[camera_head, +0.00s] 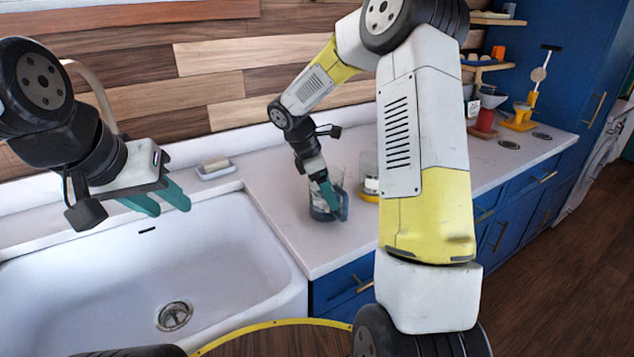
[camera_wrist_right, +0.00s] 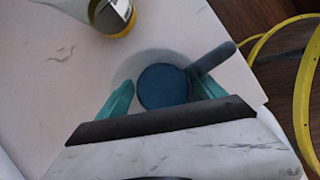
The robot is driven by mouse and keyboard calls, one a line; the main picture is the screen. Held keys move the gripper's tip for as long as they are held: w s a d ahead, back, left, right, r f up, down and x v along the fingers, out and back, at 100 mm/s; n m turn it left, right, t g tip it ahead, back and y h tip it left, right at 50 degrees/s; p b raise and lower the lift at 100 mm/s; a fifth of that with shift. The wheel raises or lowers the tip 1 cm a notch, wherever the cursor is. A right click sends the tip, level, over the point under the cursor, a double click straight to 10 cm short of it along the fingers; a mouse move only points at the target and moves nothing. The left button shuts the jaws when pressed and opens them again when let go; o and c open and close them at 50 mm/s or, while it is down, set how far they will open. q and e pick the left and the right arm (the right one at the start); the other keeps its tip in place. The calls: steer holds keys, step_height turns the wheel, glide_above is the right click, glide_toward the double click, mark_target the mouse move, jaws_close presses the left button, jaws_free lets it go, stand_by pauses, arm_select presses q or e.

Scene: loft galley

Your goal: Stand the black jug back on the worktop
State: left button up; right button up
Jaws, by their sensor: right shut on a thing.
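The jug (camera_head: 322,214) looks clear-walled with a dark blue-grey lower part, rather than plain black. It is upright at the worktop (camera_head: 275,205), right of the sink; I cannot tell whether its base touches. My right gripper (camera_head: 325,187) reaches down to it and is shut on it. In the right wrist view the jug (camera_wrist_right: 163,87) shows from above with a blue round inside, between the teal fingers (camera_wrist_right: 163,98). Its grey-blue handle (camera_wrist_right: 214,56) points up and right. My left gripper (camera_head: 171,207) is open and empty above the sink.
A clear container with a yellow base (camera_head: 370,187) stands close behind the jug; it also shows in the wrist view (camera_wrist_right: 112,15). The white sink (camera_head: 110,285) is at left. A soap dish (camera_head: 215,168) sits behind it. A red-based item (camera_head: 485,120) stands farther right.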

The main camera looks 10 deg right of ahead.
steer(key=o, duration=2)
steer(key=v, duration=1.2)
steer(key=s+r+m+t+y, duration=0.3)
steer(key=s+m, duration=0.5)
steer(key=s, duration=0.4)
steer(key=s+d+r+m+t+y, duration=0.1)
steer(key=s+r+m+t+y, duration=0.2)
steer(key=s+m, duration=0.5)
steer(key=shift+s+d+r+m+y, duration=0.35)
steer(key=shift+s+m+y, duration=0.05)
steer(key=shift+s, duration=1.85)
